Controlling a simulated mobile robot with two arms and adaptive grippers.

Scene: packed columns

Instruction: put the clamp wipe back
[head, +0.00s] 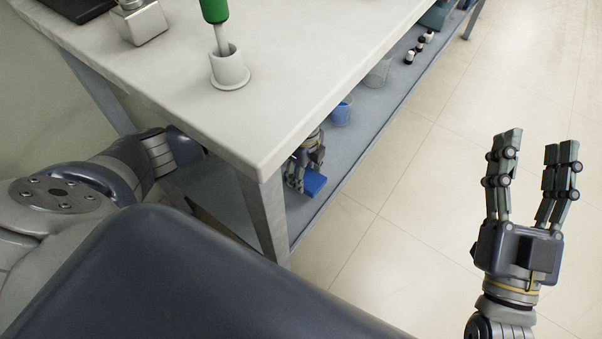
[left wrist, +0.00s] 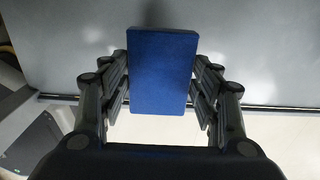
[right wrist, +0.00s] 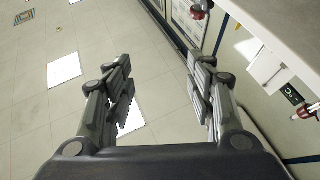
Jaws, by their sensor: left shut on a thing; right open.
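My left gripper (head: 303,172) reaches under the tabletop, at the near end of the lower shelf. It is shut on a flat blue block (head: 314,183), which I take to be the clamp wipe. In the left wrist view the blue block (left wrist: 162,72) sits between both fingers of the left gripper (left wrist: 162,85), above or on the grey shelf; I cannot tell if it touches. The table edge hides part of the left arm. My right gripper (head: 532,150) is open and empty over the floor, right of the table.
The lower shelf (head: 330,165) also holds a blue container (head: 341,111), a clear beaker (head: 378,73) and small dark-capped bottles (head: 410,56). A green-handled tool (head: 215,12) stands in a white holder (head: 229,72) on the tabletop (head: 290,60). A table leg (head: 267,220) stands near the left gripper.

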